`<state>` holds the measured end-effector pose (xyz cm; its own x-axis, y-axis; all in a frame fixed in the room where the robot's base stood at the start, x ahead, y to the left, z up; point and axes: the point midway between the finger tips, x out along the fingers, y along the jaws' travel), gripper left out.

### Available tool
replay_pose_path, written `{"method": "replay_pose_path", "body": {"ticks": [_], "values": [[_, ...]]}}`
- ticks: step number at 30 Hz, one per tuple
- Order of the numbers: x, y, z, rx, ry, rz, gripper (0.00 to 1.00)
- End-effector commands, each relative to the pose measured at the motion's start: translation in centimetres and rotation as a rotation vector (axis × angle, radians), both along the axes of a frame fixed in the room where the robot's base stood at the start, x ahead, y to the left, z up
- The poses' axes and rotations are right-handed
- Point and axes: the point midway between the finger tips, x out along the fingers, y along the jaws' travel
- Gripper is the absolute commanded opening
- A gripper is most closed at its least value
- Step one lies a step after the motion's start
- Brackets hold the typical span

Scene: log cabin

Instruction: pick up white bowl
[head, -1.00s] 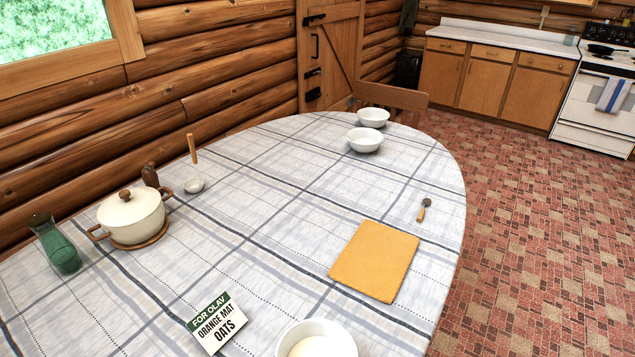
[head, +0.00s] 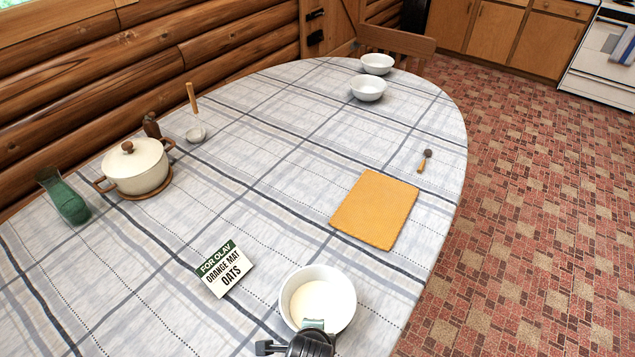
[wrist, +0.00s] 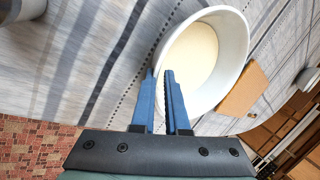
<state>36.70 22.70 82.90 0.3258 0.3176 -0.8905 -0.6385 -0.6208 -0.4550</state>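A white bowl (head: 290,290) with pale creamy contents stands on the table near its front edge. It also shows in the wrist view (wrist: 232,30). My gripper (head: 313,324) is at the bowl's near rim. In the wrist view its two blue fingers (wrist: 158,75) are apart with a narrow gap. The bowl's rim appears to run between the fingertips, one finger over the inside and one outside; contact cannot be told. Two more white bowls, one nearer (head: 368,90) and one farther (head: 377,65), stand at the table's far end.
An orange mat (head: 375,210) lies right of centre, with a small spoon (head: 424,161) beyond it. A card (head: 225,268) reading "FOR OLAV ORANGE MAT OATS" stands left of the near bowl. A lidded pot (head: 137,170) and green glass (head: 65,197) are at left. The table's middle is clear.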

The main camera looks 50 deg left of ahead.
Motion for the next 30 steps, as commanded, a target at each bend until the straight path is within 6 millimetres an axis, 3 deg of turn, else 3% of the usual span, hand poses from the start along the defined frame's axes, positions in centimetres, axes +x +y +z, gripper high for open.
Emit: {"method": "replay_pose_path", "body": {"ticks": [12, 21, 24, 30], "values": [[1.3, 1.5, -4.1, -0.001, 0.000, 0.001, 0.12], [1.4, 1.6, -4.3, 0.001, -0.001, 0.000, 0.12], [1.3, 1.6, -4.3, 0.000, -0.001, 0.001, 0.00], [1.3, 1.6, -4.3, 0.000, 0.000, 0.001, 0.00]]}}
